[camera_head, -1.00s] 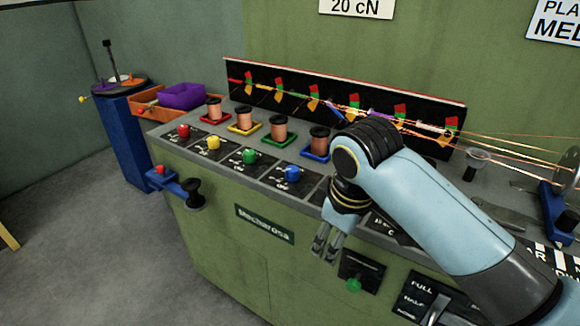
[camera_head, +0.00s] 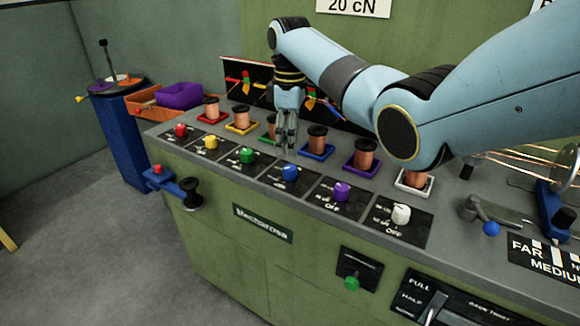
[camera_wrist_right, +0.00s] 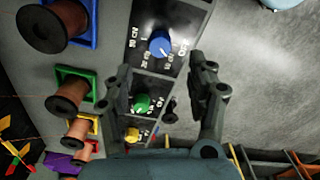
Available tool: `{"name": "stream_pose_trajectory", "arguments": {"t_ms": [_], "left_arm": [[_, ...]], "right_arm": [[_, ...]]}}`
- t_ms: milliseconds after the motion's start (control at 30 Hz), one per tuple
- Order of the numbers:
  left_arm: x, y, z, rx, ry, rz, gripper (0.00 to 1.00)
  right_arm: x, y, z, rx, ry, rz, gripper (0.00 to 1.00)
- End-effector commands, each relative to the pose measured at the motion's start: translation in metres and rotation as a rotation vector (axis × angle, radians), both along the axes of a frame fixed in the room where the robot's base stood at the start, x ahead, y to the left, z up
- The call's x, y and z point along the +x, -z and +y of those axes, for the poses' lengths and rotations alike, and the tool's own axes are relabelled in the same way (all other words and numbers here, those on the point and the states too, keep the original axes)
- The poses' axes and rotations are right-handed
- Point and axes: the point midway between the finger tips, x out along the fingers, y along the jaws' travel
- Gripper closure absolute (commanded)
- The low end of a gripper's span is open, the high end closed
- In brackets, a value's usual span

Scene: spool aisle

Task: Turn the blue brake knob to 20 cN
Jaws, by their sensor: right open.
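The blue brake knob (camera_head: 290,172) sits on a black label plate on the bench's sloping front. It also shows in the wrist view (camera_wrist_right: 160,42), with "OFF" and cN marks around it. I cannot tell for sure which mark it points to. My right gripper (camera_head: 287,145) points down just behind and above the blue knob, in front of the copper spool in the blue tray. In the wrist view its two fingers (camera_wrist_right: 160,75) are spread and empty, and the knob shows beyond the tips. My left gripper is not in view.
Red (camera_head: 181,130), yellow (camera_head: 211,142), green (camera_head: 247,156), purple (camera_head: 341,191) and white (camera_head: 401,214) knobs line the same edge. Copper spools (camera_head: 317,140) in coloured trays stand close behind. A wall sign (camera_head: 353,7) reads 20 cN.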

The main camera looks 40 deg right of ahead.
Motion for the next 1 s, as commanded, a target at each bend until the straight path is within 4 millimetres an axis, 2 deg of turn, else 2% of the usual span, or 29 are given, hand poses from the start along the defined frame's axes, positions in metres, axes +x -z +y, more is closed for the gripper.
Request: {"name": "stream_pose_trajectory", "arguments": {"t_ms": [200,400,767,833,1000], "left_arm": [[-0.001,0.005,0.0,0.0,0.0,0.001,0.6],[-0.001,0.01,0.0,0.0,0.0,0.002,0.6],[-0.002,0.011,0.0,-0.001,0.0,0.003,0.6],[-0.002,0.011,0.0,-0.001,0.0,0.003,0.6],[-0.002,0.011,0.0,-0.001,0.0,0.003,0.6]], "right_arm": [[-0.001,0.046,0.001,0.0,0.0,0.003,0.43],[0.0,0.074,0.001,0.0,0.0,0.0,0.43],[0.0,0.08,0.0,-0.001,0.001,-0.002,0.43],[0.0,0.08,0.0,-0.001,0.001,-0.002,0.48],[0.0,0.08,0.0,-0.001,0.001,-0.002,0.7]]}}
